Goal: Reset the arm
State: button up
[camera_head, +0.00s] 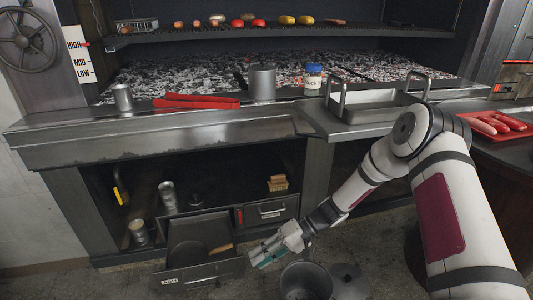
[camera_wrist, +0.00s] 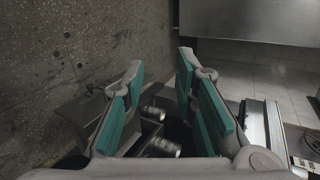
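My gripper (camera_head: 258,254) is low in front of the grill's lower cabinet, beside the open ash drawer (camera_head: 203,277) and above the floor. It points toward the left in the head view. In the wrist view my gripper (camera_wrist: 160,68) has its two teal-padded fingers spread apart, with nothing held between them. My arm reaches down to it from the right side of the head view.
A metal bucket (camera_head: 306,281) stands on the floor close to my gripper, with a round lid (camera_head: 348,282) beside it. A small closed drawer (camera_head: 271,211) is above. The counter edge (camera_head: 150,145) overhangs the cabinet. A steel pan (camera_head: 372,105) sits on the counter.

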jog(key=s+d+r+h+b, duration=0.2)
jog(key=s+d+r+h, duration=0.3)
jog(key=r, duration=0.6)
jog(key=s+d+r+h+b, duration=0.2)
jog(key=s+d+r, duration=0.4)
jog(key=r, duration=0.5)
jog(key=s+d+r+m+t+h+b, duration=0.15)
jog(key=s+d, duration=0.35)
jog(key=s, duration=0.6)
jog(key=s+d+r+m+t+h+b, duration=0.1)
jog(key=s+d+r+m+t+h, duration=0.2)
jog(key=s, duration=0.9)
notch_tip(320, 180, up, 34)
jog(key=d+n+t+p, duration=0.1)
jog(key=t+p, duration=0.2)
jog(key=p, duration=2.9)
jog(key=shift+w+d+f+n+t, duration=0.2)
jog(key=shift+w+n+t, duration=0.1)
jog(key=shift+n+t, duration=0.05)
jog(key=shift+c, duration=0.2)
